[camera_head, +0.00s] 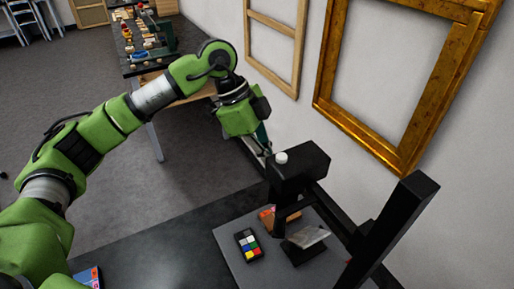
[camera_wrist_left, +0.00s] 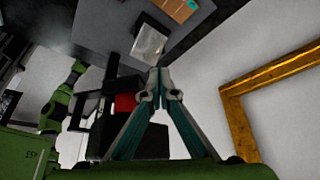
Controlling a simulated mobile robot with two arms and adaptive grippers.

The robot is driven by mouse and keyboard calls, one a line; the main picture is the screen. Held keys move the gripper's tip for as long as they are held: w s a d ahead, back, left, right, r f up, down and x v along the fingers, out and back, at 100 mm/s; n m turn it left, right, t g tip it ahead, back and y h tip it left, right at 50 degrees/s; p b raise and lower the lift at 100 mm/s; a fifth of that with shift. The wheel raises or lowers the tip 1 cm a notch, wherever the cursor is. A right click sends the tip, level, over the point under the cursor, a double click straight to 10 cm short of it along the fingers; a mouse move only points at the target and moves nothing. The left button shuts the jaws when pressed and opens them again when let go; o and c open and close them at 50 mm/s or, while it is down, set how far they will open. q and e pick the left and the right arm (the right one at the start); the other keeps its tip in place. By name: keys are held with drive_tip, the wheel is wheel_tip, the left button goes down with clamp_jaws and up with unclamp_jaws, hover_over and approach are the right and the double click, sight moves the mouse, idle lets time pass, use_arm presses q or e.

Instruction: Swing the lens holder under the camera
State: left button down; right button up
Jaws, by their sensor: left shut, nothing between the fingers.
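The black camera housing (camera_head: 298,172) with a white knob (camera_head: 281,158) hangs over the grey base plate, joined to a black upright column (camera_head: 395,225). I cannot single out the lens holder for sure; a red part (camera_wrist_left: 125,103) shows beside the black housing in the left wrist view. A pale, shiny fragment (camera_head: 307,237) rests on a small dark block below the housing; it also shows in the left wrist view (camera_wrist_left: 148,43). My left gripper (camera_head: 266,150) is shut and empty, just left of and behind the housing. Its teal fingers (camera_wrist_left: 160,82) meet at the tips. My right gripper is not in view.
A gilt frame (camera_head: 358,130) is on the wall behind. A cluttered bench (camera_head: 140,68) stands farther back.

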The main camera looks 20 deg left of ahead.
use_arm(q)
drive_tip(key=shift+d, duration=0.15)
drive_tip(key=d, duration=0.1)
drive_tip(key=w+d+m, duration=0.1)
drive_tip(key=d, duration=0.1)
drive_tip(key=shift+g, duration=0.3)
idle(0.3)
